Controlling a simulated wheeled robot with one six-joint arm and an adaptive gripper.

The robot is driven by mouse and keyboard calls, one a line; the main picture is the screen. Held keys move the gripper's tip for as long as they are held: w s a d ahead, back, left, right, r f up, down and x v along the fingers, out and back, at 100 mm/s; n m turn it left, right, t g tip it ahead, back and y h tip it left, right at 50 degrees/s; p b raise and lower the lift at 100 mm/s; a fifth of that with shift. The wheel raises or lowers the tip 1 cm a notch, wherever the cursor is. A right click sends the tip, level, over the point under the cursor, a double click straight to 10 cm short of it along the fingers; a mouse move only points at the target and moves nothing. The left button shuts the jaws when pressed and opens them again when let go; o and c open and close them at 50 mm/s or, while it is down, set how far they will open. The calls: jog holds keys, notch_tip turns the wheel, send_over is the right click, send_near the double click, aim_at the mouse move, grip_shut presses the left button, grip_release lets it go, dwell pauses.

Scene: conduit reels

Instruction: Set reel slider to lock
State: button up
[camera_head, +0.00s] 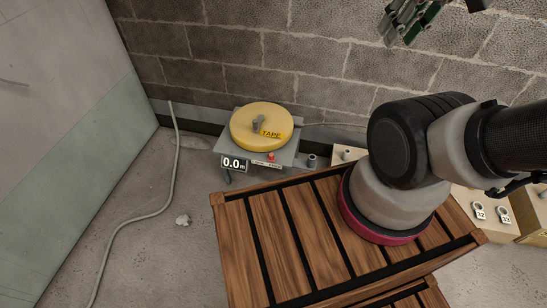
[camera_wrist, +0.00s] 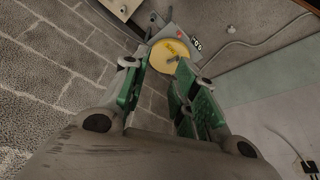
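The reel (camera_head: 258,121) is a yellow disc with a grey handle and a TAPE label. It sits on a grey stand (camera_head: 285,156) against the block wall. A small red slider knob (camera_head: 271,156) is on the stand's front strip; the strip's lettering is too small to read. A display (camera_head: 234,164) beside it reads 0.0 m. My gripper (camera_head: 409,18) is high at the upper right, well away from the reel. In the wrist view its green fingers (camera_wrist: 163,66) are apart with nothing between them, and the yellow reel (camera_wrist: 166,54) shows beyond the tips.
A slatted wooden platform (camera_head: 262,245) is in front of the stand. Beige boxes (camera_head: 465,199) with padlock-like tags stand at the right. A grey cable (camera_head: 172,185) runs along the floor at left, near a small crumpled scrap (camera_head: 183,220). The floor left of the stand is mostly clear.

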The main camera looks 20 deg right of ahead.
jog(key=f+g, duration=0.1)
jog(key=f, duration=0.1)
jog(key=w+d+f+m+g, duration=0.1)
jog(key=f, duration=0.2)
jog(key=d+f+g, duration=0.1)
jog(key=f+g, duration=0.1)
jog(key=shift+w+d+f+m, duration=0.2)
jog(key=shift+w+m, duration=0.1)
grip_shut()
jog(key=w+a+f+m+t+y, duration=0.1)
jog(key=w+a+f+m+y, duration=0.45)
jog(key=f, duration=1.05)
jog(key=w+a+f+m+t+y, duration=0.1)
jog(key=a+f+m, duration=0.1)
jog(key=f+m, duration=1.1)
jog(key=w+a+f+m+t+y, duration=0.1)
jog(key=w+a+f+m+y, duration=0.25)
jog(key=f, duration=1.65)
jog(key=w+d+f+m+t+h, duration=0.3)
jog(key=w+d+f+h, duration=0.1)
jog(key=w+f, duration=0.4)
jog(key=shift+w+d+f+m, duration=0.15)
jog(key=shift+w+f+m, duration=0.2)
jog(key=shift+w, duration=0.9)
jog(key=shift+r, duration=0.1)
